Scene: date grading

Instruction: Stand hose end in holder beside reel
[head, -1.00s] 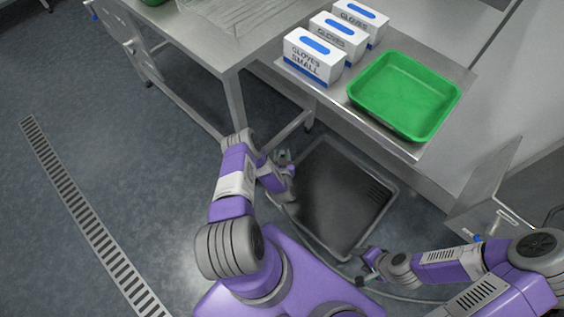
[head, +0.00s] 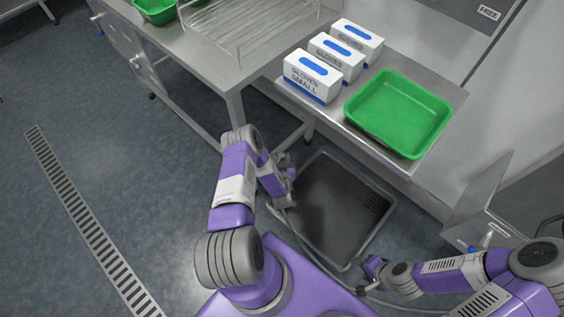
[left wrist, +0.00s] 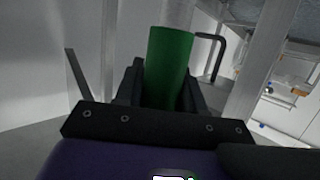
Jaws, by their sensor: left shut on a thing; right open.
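My left gripper (head: 287,178) is low over the left edge of the dark floor tray. In the left wrist view its jaws (left wrist: 168,90) are shut on a green cylinder (left wrist: 169,58), which appears to be the grip of the hose end. A bent black bar (left wrist: 219,48) shows just right of it. In the head view the arm mostly hides the hose end. A thin grey hose (head: 318,254) curves along the tray's near side towards my right gripper (head: 368,272). That gripper is open, near the tray's front corner. I cannot make out the holder or the reel.
The dark tray (head: 322,218) lies on the floor between my grippers. Above it, a steel bench (head: 420,163) carries glove boxes (head: 312,80) and a green tray (head: 400,108). A steel table (head: 205,55) stands left. Open floor and a drain grate (head: 85,215) lie further left.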

